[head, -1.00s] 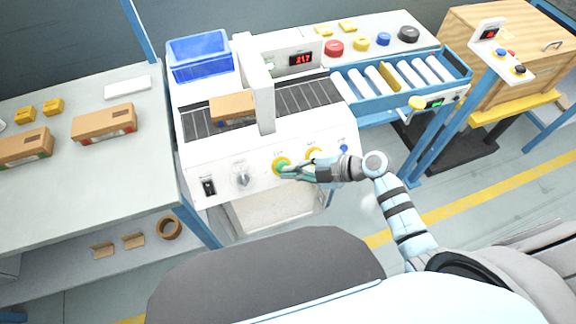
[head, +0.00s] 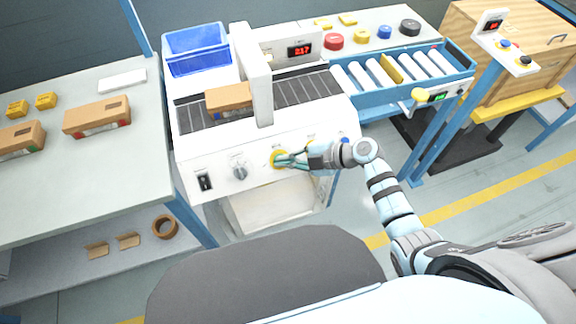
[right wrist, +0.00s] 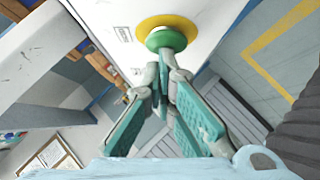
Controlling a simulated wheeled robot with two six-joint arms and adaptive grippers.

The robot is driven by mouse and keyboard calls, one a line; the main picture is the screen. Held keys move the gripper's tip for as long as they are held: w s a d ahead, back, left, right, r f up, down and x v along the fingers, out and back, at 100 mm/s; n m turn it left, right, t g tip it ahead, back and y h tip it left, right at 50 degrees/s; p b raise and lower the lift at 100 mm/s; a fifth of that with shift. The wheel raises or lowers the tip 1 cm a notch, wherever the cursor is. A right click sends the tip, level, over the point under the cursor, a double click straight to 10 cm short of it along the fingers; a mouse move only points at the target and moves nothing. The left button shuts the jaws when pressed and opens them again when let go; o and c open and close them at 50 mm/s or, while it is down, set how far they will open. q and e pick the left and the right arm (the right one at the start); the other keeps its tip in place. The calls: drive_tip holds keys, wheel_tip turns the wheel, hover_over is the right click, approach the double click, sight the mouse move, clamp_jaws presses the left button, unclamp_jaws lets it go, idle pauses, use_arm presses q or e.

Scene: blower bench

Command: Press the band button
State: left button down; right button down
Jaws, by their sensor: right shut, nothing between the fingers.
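The banding machine (head: 215,160) has a white sloped front panel with a row of controls. A green button in a yellow ring (head: 275,153) sits mid-panel; its label is too small to read in the head view. In the right wrist view the green button (right wrist: 167,38) stands just beyond the fingertips. My right gripper (head: 279,161) is shut and empty, with its tips at this button and covering part of it. In the right wrist view the gripper's tips (right wrist: 166,66) look at or very near the green cap; I cannot tell whether they touch. My left gripper is out of view.
A black switch (head: 205,182) and a grey knob (head: 240,172) lie left of the button; a blue button (head: 344,140) lies right. A cardboard box (head: 229,98) rests on the machine's belt under the white arch (head: 258,85). A roller conveyor (head: 440,92) adjoins at right.

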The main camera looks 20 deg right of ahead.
drive_tip(key=shift+s, duration=0.1)
drive_tip(key=shift+f, duration=0.1)
drive_tip(key=shift+s+r+p, duration=0.1)
drive_tip(key=shift+r+p, duration=0.3)
drive_tip(key=shift+p, duration=0.15)
drive_tip(key=s+a+r+p+v, duration=0.1)
drive_tip(key=v, duration=1.1)
drive_tip(key=shift+s+a, duration=0.2)
drive_tip(key=shift+s, duration=0.05)
drive_tip(key=shift+r, duration=0.15)
